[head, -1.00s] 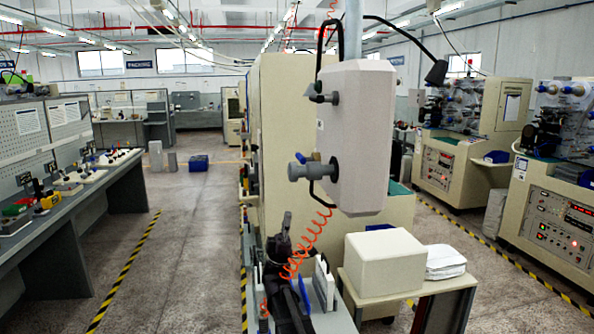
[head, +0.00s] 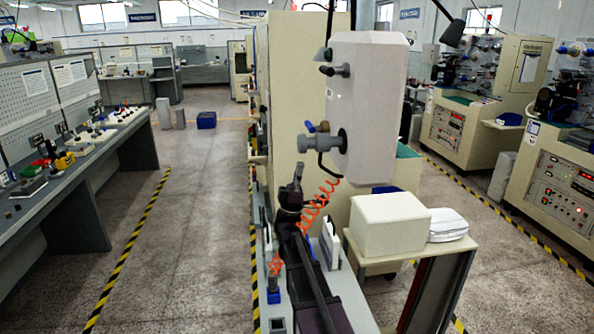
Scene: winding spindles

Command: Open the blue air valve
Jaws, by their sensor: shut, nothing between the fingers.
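The blue valve handle (head: 310,127) is a small lever on top of a grey pipe fitting (head: 318,142), with a brass-coloured piece beside it. The fitting sticks out to the left from a pale hanging box (head: 368,105). The lever slants up to the left; its exact angle is too small to tell. My dark gripper (head: 298,170) points up and away at the lower middle, shut and empty. It appears below and a little left of the fitting, apart from the handle. The depth between them cannot be told.
An orange coiled hose (head: 316,208) hangs beside my gripper. A second dark fitting (head: 335,70) projects from the box higher up. A cream block (head: 390,225) and white stack (head: 447,224) sit at right. Clear floor (head: 195,220) lies left, before a long workbench (head: 60,190).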

